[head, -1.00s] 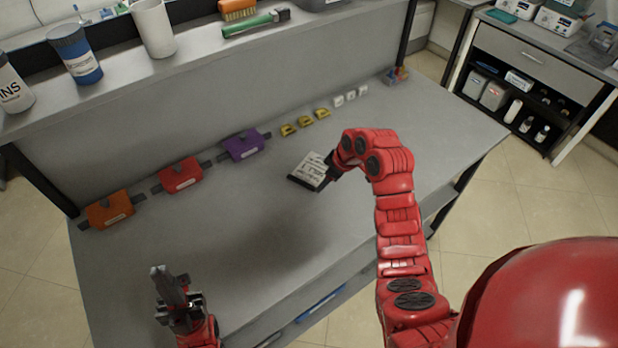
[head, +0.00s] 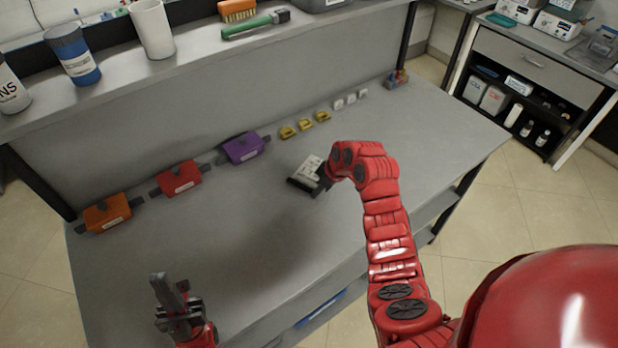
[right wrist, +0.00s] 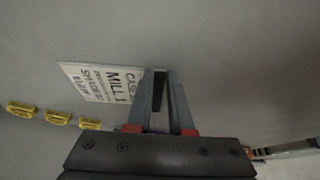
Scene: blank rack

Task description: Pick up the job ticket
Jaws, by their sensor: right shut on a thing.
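The job ticket (head: 310,167) is a white card with black print, above the middle of the grey bench in the head view. In the right wrist view the ticket (right wrist: 98,82) shows the word MILL and smaller lines. My right gripper (head: 325,178) is shut on the ticket's near right edge; its fingertips (right wrist: 162,78) cover part of the print. A dark patch shows below the card; I cannot tell how high it is held. My left gripper (head: 170,290) is over the bench's near left part, apart from the ticket; its opening is unclear.
Orange (head: 107,212), red (head: 180,181) and purple (head: 243,148) holders line the back of the bench (head: 230,260). Yellow clips (head: 305,124) and small white blocks (head: 350,98) continue to the right. A shelf (head: 200,60) overhangs the back. The bench's middle is clear.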

